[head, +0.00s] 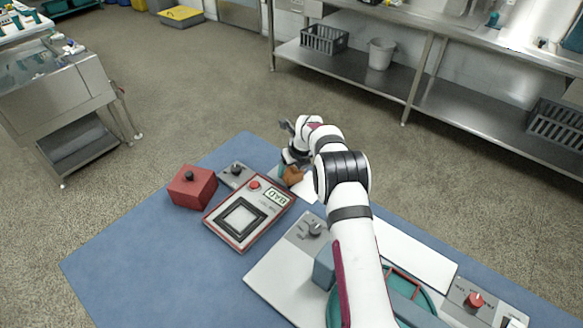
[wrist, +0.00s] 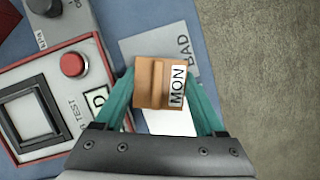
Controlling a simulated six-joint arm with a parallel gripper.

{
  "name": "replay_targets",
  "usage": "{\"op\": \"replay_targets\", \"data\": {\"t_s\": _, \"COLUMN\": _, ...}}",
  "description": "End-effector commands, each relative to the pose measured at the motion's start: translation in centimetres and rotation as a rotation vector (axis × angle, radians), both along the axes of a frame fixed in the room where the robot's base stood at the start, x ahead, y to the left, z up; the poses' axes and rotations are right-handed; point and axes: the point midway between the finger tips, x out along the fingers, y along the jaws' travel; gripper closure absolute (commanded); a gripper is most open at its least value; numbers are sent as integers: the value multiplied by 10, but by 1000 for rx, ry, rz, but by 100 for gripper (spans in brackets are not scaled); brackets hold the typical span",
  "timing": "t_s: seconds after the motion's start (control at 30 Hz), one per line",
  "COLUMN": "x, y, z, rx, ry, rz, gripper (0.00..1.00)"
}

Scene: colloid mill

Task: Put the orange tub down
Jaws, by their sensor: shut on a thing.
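The orange tub (wrist: 152,80) with a white label reading MON is between the two teal fingers of my gripper (wrist: 161,86) in the wrist view. My gripper is shut on it. I cannot tell whether the tub touches the surface.
A grey-and-red tester (head: 249,212) with a red button and a BAD sign stands left of the tub. A red box (head: 192,187) with a black knob and a small grey knob box (head: 236,175) are nearby. The blue mat (head: 130,258) is clear at front left.

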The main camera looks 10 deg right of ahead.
Motion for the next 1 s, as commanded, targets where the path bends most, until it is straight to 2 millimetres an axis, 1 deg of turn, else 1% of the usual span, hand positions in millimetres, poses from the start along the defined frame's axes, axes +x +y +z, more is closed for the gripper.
{"op": "replay_targets", "data": {"t_s": 0.17, "x": 0, "y": 0, "z": -2, "rx": 0, "ry": 0, "rz": 0, "gripper": 85}}
{"op": "replay_targets", "data": {"t_s": 0.2, "x": 0, "y": 0, "z": -3, "rx": 0, "ry": 0, "rz": 0, "gripper": 25}}
{"op": "replay_targets", "data": {"t_s": 0.33, "x": 0, "y": 0, "z": -2, "rx": 0, "ry": 0, "rz": 1, "gripper": 1}}
{"op": "replay_targets", "data": {"t_s": 0.37, "x": 0, "y": 0, "z": -2, "rx": 0, "ry": 0, "rz": 1, "gripper": 0}}
{"op": "replay_targets", "data": {"t_s": 0.57, "x": 0, "y": 0, "z": -2, "rx": 0, "ry": 0, "rz": 1, "gripper": 0}}
{"op": "replay_targets", "data": {"t_s": 0.67, "x": -2, "y": -1, "z": 8, "rx": 0, "ry": -2, "rz": 1, "gripper": 0}}
{"op": "replay_targets", "data": {"t_s": 0.77, "x": -9, "y": -4, "z": 28, "rx": -1, "ry": -3, "rz": -1, "gripper": 0}}
{"op": "replay_targets", "data": {"t_s": 1.0, "x": -32, "y": -14, "z": 87, "rx": -2, "ry": -3, "rz": 0, "gripper": 0}}
